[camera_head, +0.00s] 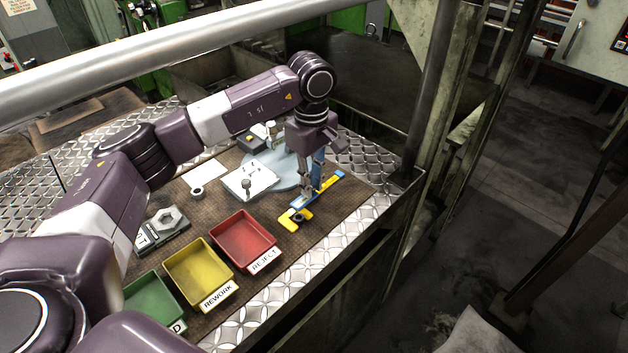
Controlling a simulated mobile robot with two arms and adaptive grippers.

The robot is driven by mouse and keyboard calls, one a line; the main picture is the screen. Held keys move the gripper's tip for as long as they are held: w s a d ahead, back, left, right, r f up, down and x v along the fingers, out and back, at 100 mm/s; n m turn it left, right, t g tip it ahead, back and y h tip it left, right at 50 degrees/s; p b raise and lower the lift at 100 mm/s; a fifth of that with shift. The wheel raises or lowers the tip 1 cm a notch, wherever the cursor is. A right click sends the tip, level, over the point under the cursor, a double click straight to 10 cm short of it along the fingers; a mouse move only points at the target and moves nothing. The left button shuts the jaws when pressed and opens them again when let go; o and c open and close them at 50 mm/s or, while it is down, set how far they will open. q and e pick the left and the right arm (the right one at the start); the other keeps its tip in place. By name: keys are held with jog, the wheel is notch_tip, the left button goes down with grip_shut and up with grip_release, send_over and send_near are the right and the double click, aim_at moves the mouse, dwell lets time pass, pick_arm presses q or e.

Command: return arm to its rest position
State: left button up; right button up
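My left arm (245,105) comes in from the left and reaches over the workbench, bent down at its far end. My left gripper (307,192) points down at a blue and yellow gauge-like tool (328,186) lying on the brown mat. The fingertips are at or just above the tool; I cannot tell whether they touch it or how far apart they are. A blue upright piece stands right behind the fingers. My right gripper is not in view.
Red (243,236), yellow (197,271) and green (152,301) bins stand along the mat's front; red reads REJECT, yellow REWORK. A white plate (248,181) and a pale round disc (284,178) lie behind. A metal post (440,90) rises right of the bench.

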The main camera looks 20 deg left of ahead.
pick_arm(q)
jog(key=shift+s, duration=0.15)
jog(key=shift+o, duration=1.3)
jog(key=shift+r, duration=0.1)
jog(key=shift+r+p, duration=1.95)
jog(key=shift+r, duration=1.5)
jog(key=shift+f, duration=0.1)
